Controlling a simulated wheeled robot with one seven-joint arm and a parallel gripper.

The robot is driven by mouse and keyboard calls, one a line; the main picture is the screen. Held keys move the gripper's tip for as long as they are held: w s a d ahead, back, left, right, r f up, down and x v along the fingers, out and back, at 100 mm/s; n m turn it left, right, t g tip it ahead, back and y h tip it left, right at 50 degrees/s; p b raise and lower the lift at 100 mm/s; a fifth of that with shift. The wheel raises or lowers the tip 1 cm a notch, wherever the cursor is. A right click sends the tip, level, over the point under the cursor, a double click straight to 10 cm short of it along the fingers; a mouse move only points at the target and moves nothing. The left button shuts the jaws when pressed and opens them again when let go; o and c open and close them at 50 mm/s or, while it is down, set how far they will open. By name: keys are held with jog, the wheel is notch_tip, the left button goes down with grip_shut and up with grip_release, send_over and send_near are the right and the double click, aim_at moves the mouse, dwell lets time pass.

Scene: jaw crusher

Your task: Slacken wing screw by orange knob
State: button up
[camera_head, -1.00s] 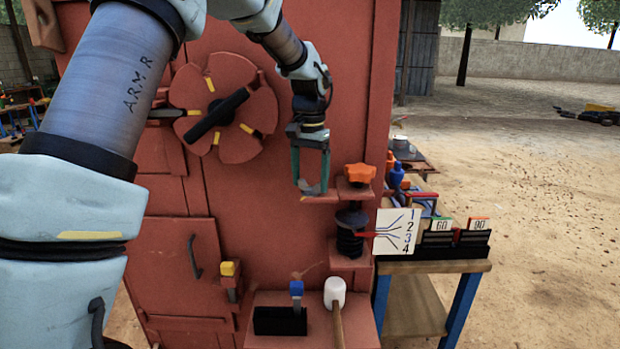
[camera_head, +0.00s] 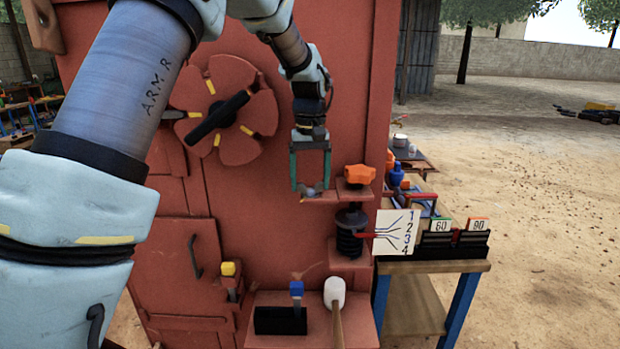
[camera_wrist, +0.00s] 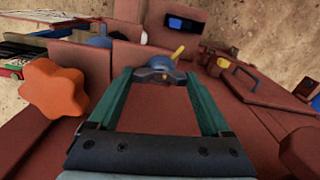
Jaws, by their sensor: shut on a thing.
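The orange knob (camera_head: 359,174) stands on a small red ledge on the machine's front; in the wrist view the knob (camera_wrist: 54,90) is at the left. The grey wing screw (camera_head: 312,188) is just left of the knob, low between my fingertips. My gripper (camera_head: 310,187) points down from above, with two green fingers shut on the wing screw. In the wrist view my gripper (camera_wrist: 160,74) has its tips at either side of the grey screw (camera_wrist: 158,64), partly covering it. A small yellow piece shows beside the screw there.
A black spring (camera_head: 351,232) with a red pointer is under the knob, beside a white number plate (camera_head: 397,231). A red handwheel (camera_head: 222,110) is left of my gripper. A white mallet (camera_head: 335,292) and blue-topped lever (camera_head: 297,290) are below.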

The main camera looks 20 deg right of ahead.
aim_at(310, 182)
jog(key=n+p, duration=0.1)
jog(key=n, duration=0.3)
jog(key=shift+r+n, duration=0.15)
jog(key=shift+n, duration=0.15)
jog(key=shift+n+p, duration=0.6)
jog(key=shift+n, duration=1.7)
jog(key=shift+w, duration=0.1)
jog(key=o, duration=1.2)
jog(key=shift+c, duration=0.2)
notch_tip(310, 182, up, 11)
jog(key=b, duration=0.2)
jog(key=shift+f, duration=0.2)
